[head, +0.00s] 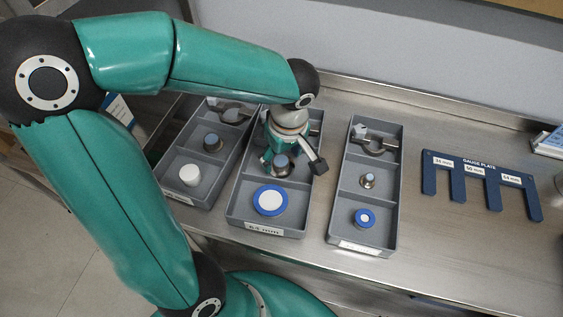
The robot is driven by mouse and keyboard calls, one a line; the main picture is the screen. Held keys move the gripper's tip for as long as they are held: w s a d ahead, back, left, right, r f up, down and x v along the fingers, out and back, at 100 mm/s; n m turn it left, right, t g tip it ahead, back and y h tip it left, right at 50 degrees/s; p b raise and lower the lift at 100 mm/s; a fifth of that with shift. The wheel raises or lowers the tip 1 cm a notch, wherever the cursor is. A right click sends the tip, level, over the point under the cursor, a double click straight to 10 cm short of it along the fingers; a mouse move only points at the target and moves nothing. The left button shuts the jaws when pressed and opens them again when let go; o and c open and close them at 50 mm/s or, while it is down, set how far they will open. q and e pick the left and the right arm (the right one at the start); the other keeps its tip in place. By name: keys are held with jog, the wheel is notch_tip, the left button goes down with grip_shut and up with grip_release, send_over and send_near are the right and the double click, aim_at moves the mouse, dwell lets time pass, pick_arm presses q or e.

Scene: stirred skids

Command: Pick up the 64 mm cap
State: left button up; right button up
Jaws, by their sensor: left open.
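The middle tray (233,211) has a "64 mm" label on its front. In its middle compartment sits a dark metal piece with a pale blue-grey top (281,164), which looks like the 64 mm cap. My left gripper (294,169) points down over this compartment from the back, with its fingers spread. The metal piece shows between the fingers, nearer the left one. I cannot tell whether a finger touches it. A flat blue ring with a white centre (270,200) lies in the front compartment. My gripper and wrist hide most of the back compartment. My right gripper is out of view.
A right tray (335,216) holds a small blue-and-white disc, a metal piece and a clamp. A blue slotted gauge plate (480,175) lies on the steel bench at right.

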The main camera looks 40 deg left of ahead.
pick_arm(q)
jog(key=shift+a+f, duration=0.1)
jog(key=shift+f, duration=0.8)
jog(key=shift+c, duration=0.3)
grip_shut()
jog(key=shift+r, duration=0.15)
